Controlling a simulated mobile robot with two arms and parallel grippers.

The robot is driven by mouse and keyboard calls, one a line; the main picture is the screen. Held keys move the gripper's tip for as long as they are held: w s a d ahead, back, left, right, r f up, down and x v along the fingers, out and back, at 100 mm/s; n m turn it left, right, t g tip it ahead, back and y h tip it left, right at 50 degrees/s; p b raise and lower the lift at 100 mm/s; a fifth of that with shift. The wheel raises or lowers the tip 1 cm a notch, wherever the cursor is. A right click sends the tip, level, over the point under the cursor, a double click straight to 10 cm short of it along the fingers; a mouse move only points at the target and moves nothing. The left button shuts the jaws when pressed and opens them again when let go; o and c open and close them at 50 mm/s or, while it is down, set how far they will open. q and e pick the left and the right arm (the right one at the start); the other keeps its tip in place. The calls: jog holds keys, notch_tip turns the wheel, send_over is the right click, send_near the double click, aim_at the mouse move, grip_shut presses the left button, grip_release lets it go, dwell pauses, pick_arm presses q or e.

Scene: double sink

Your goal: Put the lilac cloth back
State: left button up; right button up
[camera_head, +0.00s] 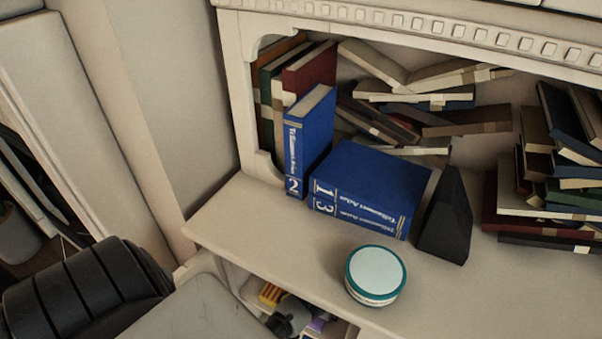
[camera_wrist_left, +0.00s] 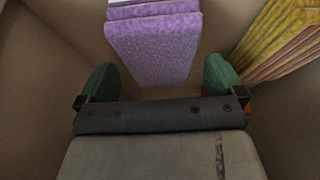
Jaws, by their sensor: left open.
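The lilac cloth (camera_wrist_left: 153,45) is folded in a thick stack in the left wrist view, at the top centre. It lies ahead of and between the two green fingertips of my left gripper (camera_wrist_left: 160,82), which is open with a gap on each side of the cloth. In the head view only a small lilac patch (camera_head: 318,324) shows low down, beside the dark body of my left gripper (camera_head: 288,318), inside a compartment under the shelf board. The fingertips are hidden there. My right gripper is out of view.
A folded yellow cloth (camera_wrist_left: 275,40) lies to the right of the lilac one, near my right-hand fingertip. Beige compartment walls (camera_wrist_left: 45,75) are close on both sides. Above, the shelf board (camera_head: 250,225) carries a round tin (camera_head: 375,272), blue books (camera_head: 370,187) and a black wedge (camera_head: 447,217).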

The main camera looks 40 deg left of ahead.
pick_arm(q)
jog(key=r, duration=0.1)
jog(key=s+r+p, duration=0.1)
jog(key=s+r, duration=0.1)
jog(key=shift+s+d+r, duration=0.15)
jog(key=shift+s+d, duration=0.05)
jog(key=shift+d, duration=0.1)
jog(key=s+d+p, duration=0.1)
jog(key=s+d, duration=0.1)
jog(key=s, duration=0.8)
jog(key=shift+s+d, duration=0.3)
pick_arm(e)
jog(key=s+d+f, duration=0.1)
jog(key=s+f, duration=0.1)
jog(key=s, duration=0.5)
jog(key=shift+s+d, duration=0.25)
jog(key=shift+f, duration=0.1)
pick_arm(q)
jog(key=s+d+f+m+g+h, duration=0.1)
jog(key=s+f, duration=0.2)
jog(key=f, duration=0.4)
jog(key=s+d+f+m+g, duration=0.1)
jog(key=s+f+m, duration=0.1)
jog(key=s+f, duration=0.35)
jog(key=s+a+f+m+g, duration=0.1)
jog(key=s+a+f+m, duration=0.1)
jog(key=s+f, duration=0.8)
jog(key=shift+a+f, duration=0.25)
jog(key=shift+a, duration=0.6)
jog(key=shift+r, duration=0.15)
